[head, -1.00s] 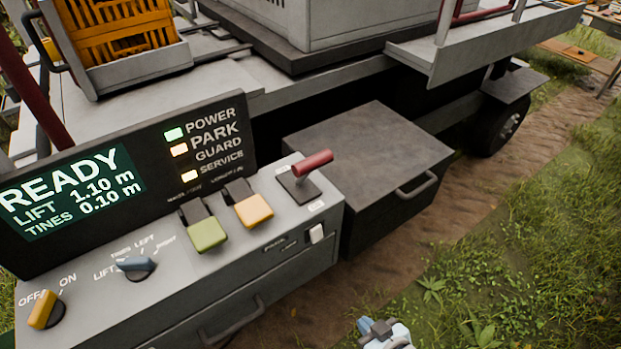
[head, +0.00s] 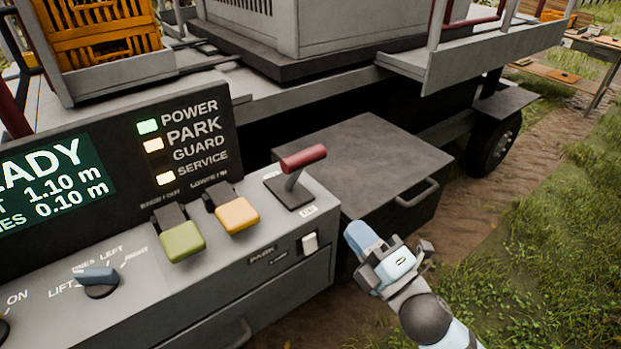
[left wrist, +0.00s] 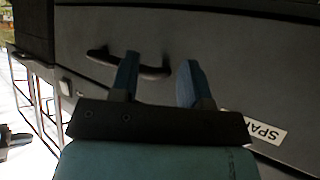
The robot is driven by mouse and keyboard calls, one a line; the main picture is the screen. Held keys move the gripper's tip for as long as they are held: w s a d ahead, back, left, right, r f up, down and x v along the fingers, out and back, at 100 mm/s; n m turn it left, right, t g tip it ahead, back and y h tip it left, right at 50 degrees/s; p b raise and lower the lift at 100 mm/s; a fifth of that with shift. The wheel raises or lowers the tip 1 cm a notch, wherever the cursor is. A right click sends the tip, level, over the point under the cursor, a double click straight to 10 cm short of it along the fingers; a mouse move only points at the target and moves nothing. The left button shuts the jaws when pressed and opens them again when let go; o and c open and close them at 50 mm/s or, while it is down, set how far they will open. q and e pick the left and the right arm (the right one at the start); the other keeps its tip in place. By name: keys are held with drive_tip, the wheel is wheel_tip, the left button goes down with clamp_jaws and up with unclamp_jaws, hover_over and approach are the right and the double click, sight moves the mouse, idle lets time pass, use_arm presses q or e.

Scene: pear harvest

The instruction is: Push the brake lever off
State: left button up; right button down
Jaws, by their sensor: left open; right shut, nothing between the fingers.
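The brake lever (head: 304,158) has a red grip on a short metal stem. It stands tilted in a dark slot plate on the right end of the grey control console (head: 262,268). My right gripper (head: 354,232) is shut and empty, to the right of the console and lower right of the lever, apart from it. The lever does not show in that view.
The display panel (head: 120,170) has lit lamps beside POWER, PARK and SERVICE. Green (head: 181,241) and yellow (head: 238,215) paddles and a blue knob (head: 98,281) sit left of the lever. A dark box (head: 350,165) stands behind the console. Grass lies open at right.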

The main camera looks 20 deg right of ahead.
sight(303, 166)
drive_tip(key=p+x, duration=0.3)
drive_tip(key=x, duration=1)
drive_tip(key=shift+w+a, duration=0.1)
drive_tip(key=shift+w, duration=0.4)
drive_tip(key=shift+r, duration=0.1)
